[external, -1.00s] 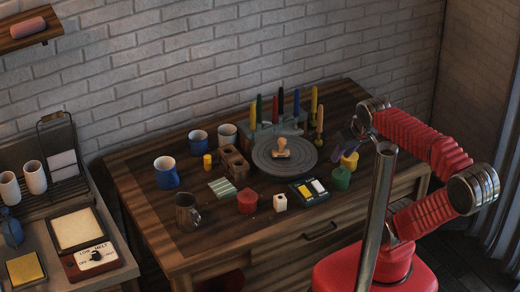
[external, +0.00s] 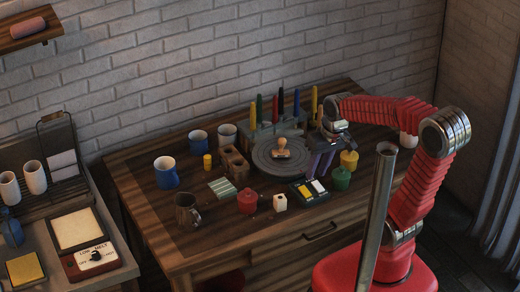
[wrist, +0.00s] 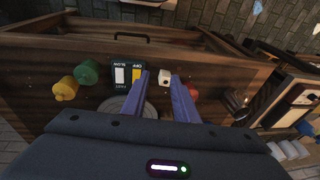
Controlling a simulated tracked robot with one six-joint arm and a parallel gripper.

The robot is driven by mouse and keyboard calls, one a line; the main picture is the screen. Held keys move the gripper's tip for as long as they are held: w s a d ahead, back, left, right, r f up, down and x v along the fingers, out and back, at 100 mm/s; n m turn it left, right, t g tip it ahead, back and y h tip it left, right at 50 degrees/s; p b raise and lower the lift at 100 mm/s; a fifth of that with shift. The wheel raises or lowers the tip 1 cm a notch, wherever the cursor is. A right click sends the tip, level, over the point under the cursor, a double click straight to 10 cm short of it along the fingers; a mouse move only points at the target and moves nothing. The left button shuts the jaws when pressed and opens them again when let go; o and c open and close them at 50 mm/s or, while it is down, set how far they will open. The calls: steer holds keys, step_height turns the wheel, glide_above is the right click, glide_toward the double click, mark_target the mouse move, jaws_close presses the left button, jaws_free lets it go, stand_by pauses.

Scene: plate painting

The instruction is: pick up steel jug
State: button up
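The steel jug (external: 186,208) stands upright on the wooden table near its front left edge, its handle toward the right. In the wrist view the jug (wrist: 236,104) is dark and at the right, partly in shadow. My gripper (external: 319,172) is above the table's right part, beside the round grey turntable (external: 262,165), well to the right of the jug. In the wrist view my gripper (wrist: 160,78) has its two purple fingers apart with nothing held between them.
Green (external: 341,179) and yellow (external: 349,159) pots stand at the right. A blue mug (external: 166,171) stands behind the jug.

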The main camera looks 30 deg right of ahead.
mark_target(190, 216)
steer(key=w+a+f+m+g+y, duration=0.2)
steer(key=w+a+f+m, duration=0.2)
steer(key=a, duration=0.4)
steer(key=w+a+f+m+g+y, duration=0.2)
steer(key=w+a+f+m+y, duration=0.15)
steer(key=a, duration=0.45)
steer(key=w+a+r+m+y, duration=0.2)
steer(key=w+a+m, duration=0.4)
steer(key=m, duration=0.2)
steer(key=shift+a+r+t, duration=0.2)
steer(key=shift+a+t, duration=0.15)
steer(key=shift+t, duration=0.05)
steer(key=x, duration=0.8)
steer(key=shift+a+f, duration=0.2)
steer(key=shift+a, duration=0.05)
steer(key=shift+x, duration=2.65)
